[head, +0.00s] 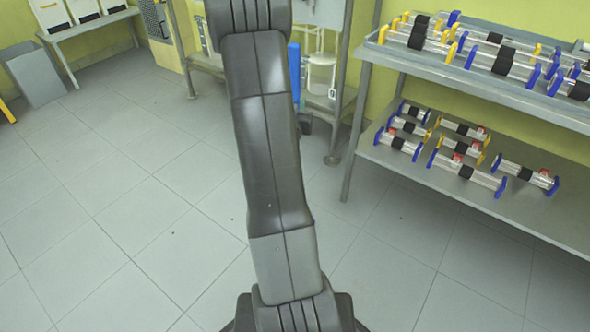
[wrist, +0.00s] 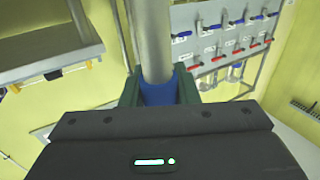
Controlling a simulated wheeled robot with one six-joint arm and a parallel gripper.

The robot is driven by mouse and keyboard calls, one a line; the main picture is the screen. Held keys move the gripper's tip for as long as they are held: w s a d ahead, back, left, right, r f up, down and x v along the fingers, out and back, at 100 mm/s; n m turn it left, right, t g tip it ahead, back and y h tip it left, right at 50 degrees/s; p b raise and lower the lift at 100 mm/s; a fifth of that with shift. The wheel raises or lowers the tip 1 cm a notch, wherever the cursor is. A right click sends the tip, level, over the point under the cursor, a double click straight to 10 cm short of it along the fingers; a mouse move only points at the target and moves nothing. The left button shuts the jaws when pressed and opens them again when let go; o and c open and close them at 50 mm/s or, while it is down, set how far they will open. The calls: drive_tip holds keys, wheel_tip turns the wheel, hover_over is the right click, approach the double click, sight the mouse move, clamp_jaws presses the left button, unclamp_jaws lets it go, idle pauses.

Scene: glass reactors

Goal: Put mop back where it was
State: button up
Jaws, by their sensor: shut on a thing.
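The mop shows in the wrist view as a grey metal pole (wrist: 152,40) with a blue sleeve (wrist: 158,93). My gripper (wrist: 158,86) has its green fingers on either side of the blue sleeve and is shut on it. The pole runs up out of the top of the wrist view. The mop's head is not seen. In the head view my arm rises through the middle and leaves at the top, so my gripper is out of sight there. A blue upright cylinder (head: 294,66) shows beside my arm; I cannot tell whether it is part of the mop.
A two-level metal shelf (head: 480,88) with several glass tube parts stands at the right. A grey bin (head: 36,76) and a table (head: 88,22) are at the back left. The tiled floor (head: 120,190) is clear. A wall panel with red and blue valves (wrist: 225,45) shows in the wrist view.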

wheel_tip(320, 180, down, 9)
drive_tip(key=b, duration=0.2)
idle(0.3)
drive_tip(key=shift+f+b, duration=0.25)
drive_tip(key=shift+b, duration=0.2)
drive_tip(key=o, duration=1)
drive_tip(key=shift+r, duration=0.1)
drive_tip(key=s, duration=0.4)
drive_tip(key=s+a, duration=0.1)
drive_tip(key=s, duration=0.7)
drive_tip(key=shift+a, duration=0.4)
drive_tip(key=shift+w, duration=0.1)
